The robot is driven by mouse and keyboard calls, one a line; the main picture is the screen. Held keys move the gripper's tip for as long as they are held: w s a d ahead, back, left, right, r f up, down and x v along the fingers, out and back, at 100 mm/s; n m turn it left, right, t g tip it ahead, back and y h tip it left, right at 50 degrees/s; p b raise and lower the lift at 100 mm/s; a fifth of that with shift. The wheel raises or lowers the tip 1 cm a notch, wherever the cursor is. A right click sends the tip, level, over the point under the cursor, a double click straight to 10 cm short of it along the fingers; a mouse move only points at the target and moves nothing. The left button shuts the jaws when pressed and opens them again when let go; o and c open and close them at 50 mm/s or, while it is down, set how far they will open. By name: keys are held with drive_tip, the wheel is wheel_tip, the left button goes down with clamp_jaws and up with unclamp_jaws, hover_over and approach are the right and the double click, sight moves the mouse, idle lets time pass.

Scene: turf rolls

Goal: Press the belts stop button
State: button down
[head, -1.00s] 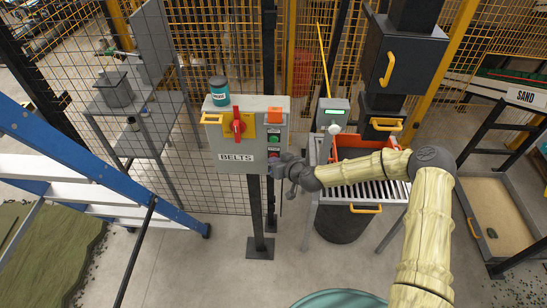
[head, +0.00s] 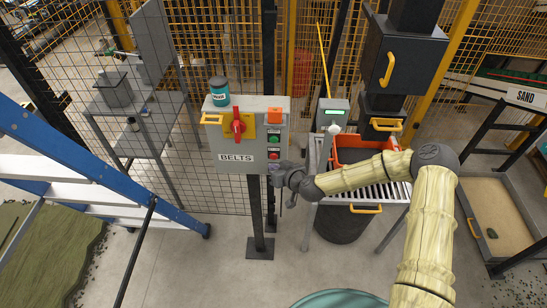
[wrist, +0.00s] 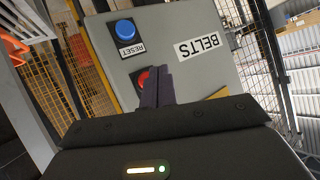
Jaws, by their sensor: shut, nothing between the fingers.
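The grey BELTS control box (head: 225,140) stands on a dark post. Its right column holds a green button (head: 274,143) and, below it, a red button (head: 274,155). My gripper (head: 276,174) is shut and empty at the box's lower right corner, just below the red button in the head view. In the wrist view the box is upside down. My shut fingers (wrist: 157,84) reach toward the red button (wrist: 143,76) and partly cover it; I cannot tell whether they touch. A blue RESET button (wrist: 124,29) shows there, with the BELTS label (wrist: 198,46) beside it.
A red rotary switch (head: 238,124) on a yellow plate is on the box's left, and a teal-labelled jar (head: 219,91) stands on top. A blue ladder (head: 110,160) stands left. A slatted table (head: 365,192) with an orange bin is on the right. Mesh fence is behind.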

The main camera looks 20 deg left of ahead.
drive_tip(key=shift+s+d, duration=0.2)
drive_tip(key=shift+s, duration=0.7)
drive_tip(key=shift+s+d, duration=0.2)
drive_tip(key=shift+s, duration=0.65)
drive_tip(key=shift+d+r, duration=0.1)
drive_tip(key=s+d+r+m+g+h, duration=0.1)
drive_tip(key=s+d+r+g+h, duration=0.2)
drive_tip(key=d, duration=0.7)
drive_tip(key=s+d+r+g+h, duration=0.1)
drive_tip(key=s+d+r+h, duration=0.3)
drive_tip(key=d, duration=0.6)
drive_tip(key=s+d+r+m+g+h+b, duration=0.1)
drive_tip(key=s+d+r+m+h, duration=0.1)
drive_tip(key=s+d+r+m, duration=0.4)
drive_tip(key=s+d+r, duration=0.5)
drive_tip(key=d, duration=0.1)
drive_tip(key=shift+s+r+m+b, duration=0.15)
drive_tip(key=shift+r+m+b, duration=0.1)
drive_tip(key=shift+m+b, duration=0.05)
